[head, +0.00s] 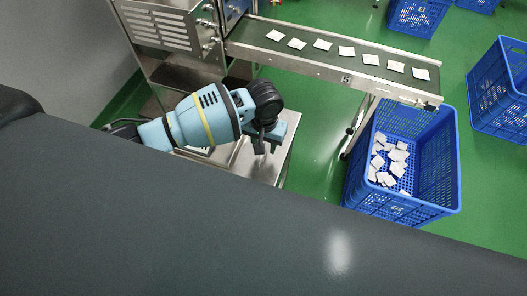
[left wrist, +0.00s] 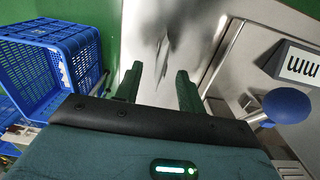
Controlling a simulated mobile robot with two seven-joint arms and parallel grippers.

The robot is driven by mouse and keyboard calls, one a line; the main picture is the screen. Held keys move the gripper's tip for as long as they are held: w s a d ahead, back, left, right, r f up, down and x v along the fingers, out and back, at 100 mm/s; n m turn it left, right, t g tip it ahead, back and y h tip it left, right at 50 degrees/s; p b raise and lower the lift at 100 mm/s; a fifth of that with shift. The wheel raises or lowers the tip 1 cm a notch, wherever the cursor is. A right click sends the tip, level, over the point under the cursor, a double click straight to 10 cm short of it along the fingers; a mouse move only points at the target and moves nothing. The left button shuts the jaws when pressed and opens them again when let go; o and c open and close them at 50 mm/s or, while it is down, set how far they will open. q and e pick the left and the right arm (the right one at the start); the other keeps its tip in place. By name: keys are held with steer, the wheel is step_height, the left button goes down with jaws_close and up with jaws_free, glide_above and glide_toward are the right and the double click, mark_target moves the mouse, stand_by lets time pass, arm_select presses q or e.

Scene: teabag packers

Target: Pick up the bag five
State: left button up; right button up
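Several small white bags lie in a spaced row on the conveyor belt (head: 330,60); one bag (head: 371,59) is above and to the right of the "5" label (head: 346,79). I cannot tell which one is bag five. More white bags (head: 390,160) lie in a heap in the blue crate (head: 440,165) below the belt's end. My left gripper (head: 262,147) is over a metal surface, left of the crate and apart from all bags. The left wrist view shows its two fingers (left wrist: 160,88) spread with nothing between them. My right gripper is not in view.
A steel machine (head: 165,30) stands at the belt's left end. A metal table (head: 262,168) is under my left gripper. Other blue crates (head: 500,95) stand at the right and back. Green floor is free between them. A blue knob (left wrist: 290,106) shows in the wrist view.

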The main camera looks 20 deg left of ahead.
arm_select(q)
steer(key=f, duration=0.4)
steer(key=shift+s+f, duration=0.15)
steer(key=shift+s, duration=0.05)
jaws_close()
